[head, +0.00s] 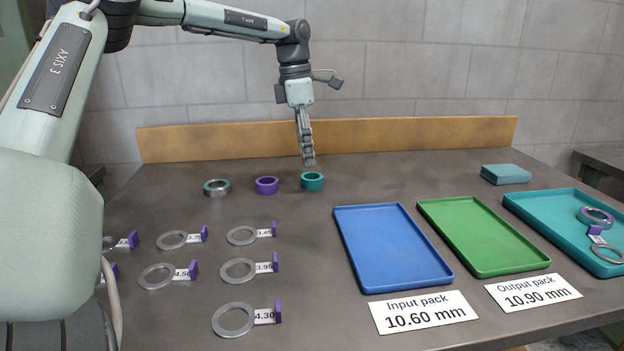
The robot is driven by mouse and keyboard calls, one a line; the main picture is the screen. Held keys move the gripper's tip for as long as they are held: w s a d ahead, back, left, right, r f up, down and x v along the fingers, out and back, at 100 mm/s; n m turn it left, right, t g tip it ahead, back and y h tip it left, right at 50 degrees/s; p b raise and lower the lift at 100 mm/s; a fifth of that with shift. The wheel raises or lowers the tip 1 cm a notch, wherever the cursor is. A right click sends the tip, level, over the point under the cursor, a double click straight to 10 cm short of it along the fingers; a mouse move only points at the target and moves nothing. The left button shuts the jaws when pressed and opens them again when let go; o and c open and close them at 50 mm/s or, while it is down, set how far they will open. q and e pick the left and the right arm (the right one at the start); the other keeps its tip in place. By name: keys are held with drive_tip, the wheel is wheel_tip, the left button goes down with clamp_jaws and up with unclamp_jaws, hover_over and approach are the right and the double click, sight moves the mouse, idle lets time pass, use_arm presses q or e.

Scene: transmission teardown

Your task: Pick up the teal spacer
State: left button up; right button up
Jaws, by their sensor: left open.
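The teal spacer (312,181) is a short ring lying on the grey table, to the right of a purple spacer (266,186). My left gripper (308,163) points down from above, with its fingertips just over or behind the teal spacer. Its fingers are seen nearly edge-on, and nothing shows held between them. From this view I cannot tell whether the fingertips touch the spacer. My right gripper is not in view.
Several flat shim rings with tags lie at front left. A blue tray (392,290), a green tray (484,273) and a teal tray (545,198) fill the right. A teal block (505,174) lies behind.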

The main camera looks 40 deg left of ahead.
sight(312, 181)
use_arm(q)
drive_tip(key=f, duration=0.2)
drive_tip(key=d+f, duration=0.1)
drive_tip(key=f, duration=0.1)
drive_tip(key=shift+w+f+p, duration=0.1)
drive_tip(key=shift+f+p, duration=0.2)
drive_tip(key=shift+f, duration=0.35)
drive_tip(key=shift+w+f, duration=0.1)
drive_tip(key=shift+c, duration=1.4)
drive_tip(key=c, duration=1)
drive_tip(key=shift+c, duration=0.6)
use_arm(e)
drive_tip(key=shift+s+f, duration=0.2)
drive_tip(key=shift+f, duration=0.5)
